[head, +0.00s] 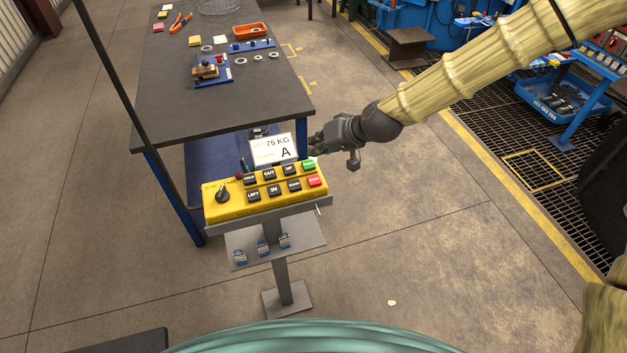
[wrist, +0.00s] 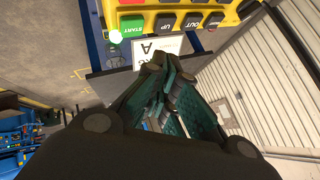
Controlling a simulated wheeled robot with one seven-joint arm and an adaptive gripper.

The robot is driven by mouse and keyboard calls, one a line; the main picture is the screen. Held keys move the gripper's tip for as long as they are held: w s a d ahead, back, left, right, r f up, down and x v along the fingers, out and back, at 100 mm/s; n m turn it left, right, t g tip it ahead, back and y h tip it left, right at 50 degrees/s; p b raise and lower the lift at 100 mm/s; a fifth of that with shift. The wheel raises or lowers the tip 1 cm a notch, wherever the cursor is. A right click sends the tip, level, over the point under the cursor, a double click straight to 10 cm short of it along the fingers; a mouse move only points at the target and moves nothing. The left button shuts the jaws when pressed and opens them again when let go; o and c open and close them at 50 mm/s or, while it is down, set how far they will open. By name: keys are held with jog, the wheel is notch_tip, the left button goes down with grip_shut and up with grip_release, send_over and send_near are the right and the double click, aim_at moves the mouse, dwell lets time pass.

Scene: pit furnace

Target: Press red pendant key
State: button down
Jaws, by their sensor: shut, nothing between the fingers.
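The yellow pendant box (head: 240,204) sits on a grey stand, with two rows of keys on its top. The red key (head: 316,181) is at its right end, in the near row, just below the green key (head: 308,164). In the wrist view the green START key (wrist: 133,29) shows at the top, and part of the red key (wrist: 131,2) is cut by the upper edge. My gripper (head: 315,144) is shut and empty, beyond the pendant's far right corner, beside the white placard. In the wrist view its fingers (wrist: 165,65) point towards the pendant and cover part of the placard.
A white placard (head: 272,149) marked "75 KG A" stands behind the keys. A black selector knob (head: 222,192) is at the pendant's left. A dark-topped workbench (head: 200,100) with tools stands behind. Small padlock-like items lie on the stand's lower shelf (head: 305,235). Floor to the right is open.

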jog(key=b, duration=0.4)
send_over(307, 173)
jog(key=s+d, duration=0.2)
jog(key=d, duration=0.1)
jog(key=shift+w+a+f, duration=0.1)
jog(key=shift+f, duration=3.75)
jog(key=shift+f, duration=0.15)
jog(key=shift+f+b, duration=0.3)
jog(key=shift+b, duration=0.15)
jog(key=shift+f+b, duration=0.3)
jog(key=shift+f, duration=0.15)
jog(key=shift+r, duration=0.2)
jog(key=shift+r+p, duration=0.5)
jog(key=shift+r, duration=0.2)
jog(key=shift+r, duration=0.1)
jog(key=shift+r+p, duration=1.45)
jog(key=shift+r, duration=0.95)
